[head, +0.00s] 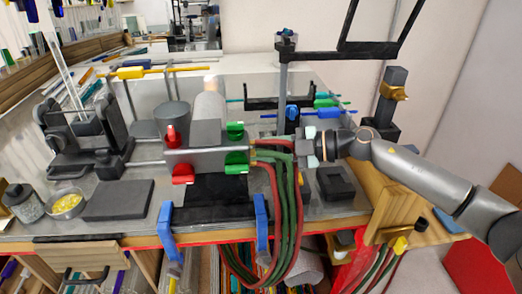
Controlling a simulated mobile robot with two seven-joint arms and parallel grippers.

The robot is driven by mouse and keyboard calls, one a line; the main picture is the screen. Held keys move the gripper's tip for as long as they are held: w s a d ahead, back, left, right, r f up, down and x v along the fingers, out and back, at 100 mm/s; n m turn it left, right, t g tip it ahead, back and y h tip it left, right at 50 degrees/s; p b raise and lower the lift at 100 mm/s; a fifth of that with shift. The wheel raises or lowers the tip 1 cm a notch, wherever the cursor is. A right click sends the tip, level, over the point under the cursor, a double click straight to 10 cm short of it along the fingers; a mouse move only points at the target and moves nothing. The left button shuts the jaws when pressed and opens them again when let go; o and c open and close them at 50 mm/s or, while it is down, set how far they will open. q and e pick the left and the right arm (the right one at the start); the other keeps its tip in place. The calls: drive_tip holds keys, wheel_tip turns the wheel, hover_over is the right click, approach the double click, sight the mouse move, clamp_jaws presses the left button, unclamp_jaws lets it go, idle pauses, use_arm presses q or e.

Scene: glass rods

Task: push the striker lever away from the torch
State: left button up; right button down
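The torch (206,134) is a grey block with a pale upright barrel, red knobs on its left and green knobs on its right. It stands near the middle of the bench in the head view. My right gripper (304,147) reaches in from the right, just right of the torch's green knobs and hoses. Its fingers point left towards the torch. The fingertips are small and overlap dark parts, so their opening and any contact are unclear. I cannot clearly pick out the striker lever; it may be among those dark parts. My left gripper is not in view.
Red and green hoses (284,205) hang from the torch over the bench's front edge. Blue clamps (261,222) grip that edge. A dark block (336,183) sits below my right gripper. A brass-collared post (393,92) stands behind my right arm. A flat grey plate (118,200) lies left.

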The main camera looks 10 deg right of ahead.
drive_tip(key=shift+w+r+m+g, duration=0.5)
drive_tip(key=shift+w+r+m, duration=0.5)
drive_tip(key=shift+r, duration=0.05)
drive_tip(key=shift+w+r+m+g+h, duration=0.3)
drive_tip(key=shift+w+r+m+h, duration=0.1)
drive_tip(key=shift+w+m, duration=0.1)
drive_tip(key=c, duration=0.6)
unclamp_jaws()
drive_tip(key=shift+c, duration=0.2)
drive_tip(key=shift+s, duration=0.1)
